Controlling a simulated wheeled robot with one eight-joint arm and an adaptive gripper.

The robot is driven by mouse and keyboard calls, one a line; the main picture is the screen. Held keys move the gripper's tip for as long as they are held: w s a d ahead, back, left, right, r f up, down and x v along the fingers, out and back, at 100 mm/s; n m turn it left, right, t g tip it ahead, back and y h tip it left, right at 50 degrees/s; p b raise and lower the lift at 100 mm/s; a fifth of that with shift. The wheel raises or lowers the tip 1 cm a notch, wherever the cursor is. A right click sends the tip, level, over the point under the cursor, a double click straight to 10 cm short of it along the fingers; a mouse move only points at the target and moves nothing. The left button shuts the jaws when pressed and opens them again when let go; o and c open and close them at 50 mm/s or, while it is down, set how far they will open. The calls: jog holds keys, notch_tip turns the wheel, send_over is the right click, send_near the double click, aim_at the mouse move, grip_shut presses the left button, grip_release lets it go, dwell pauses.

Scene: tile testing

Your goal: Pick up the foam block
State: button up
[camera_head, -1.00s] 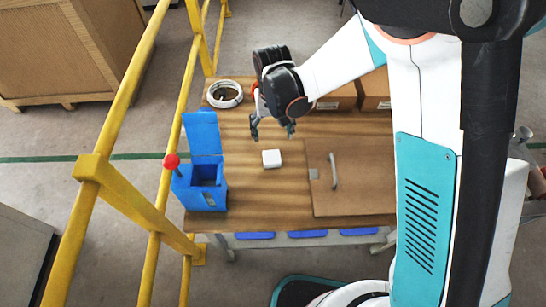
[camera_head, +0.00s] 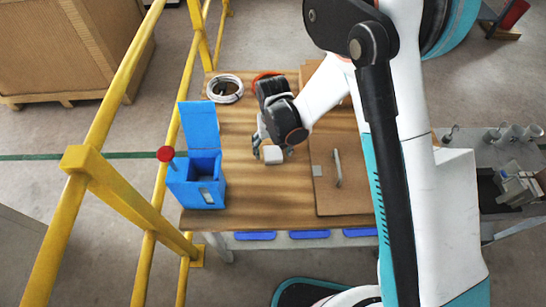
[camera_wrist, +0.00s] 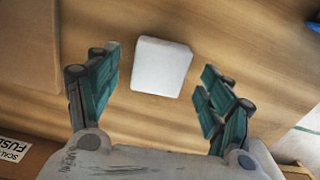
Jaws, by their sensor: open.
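The foam block (camera_head: 273,155) is a small white block lying on the wooden table. It also shows in the wrist view (camera_wrist: 161,66), upper middle, on bare wood. My gripper (camera_head: 271,152) is low over the table, right at the block in the head view. In the wrist view my gripper (camera_wrist: 160,92) is open, with a teal-padded finger on each side. The block lies between and slightly beyond the fingertips, with visible gaps to both. I cannot tell the exact height of the fingertips above the table.
A blue box (camera_head: 203,182) with a raised lid and red-knobbed lever stands left. A white coil (camera_head: 225,88) lies at the back left. A brown panel (camera_head: 337,195) with a handle lies right of the block. A yellow railing (camera_head: 152,200) runs along the left side.

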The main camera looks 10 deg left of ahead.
jog(key=shift+f, duration=0.6)
jog(key=c, duration=0.8)
jog(key=shift+r, duration=0.1)
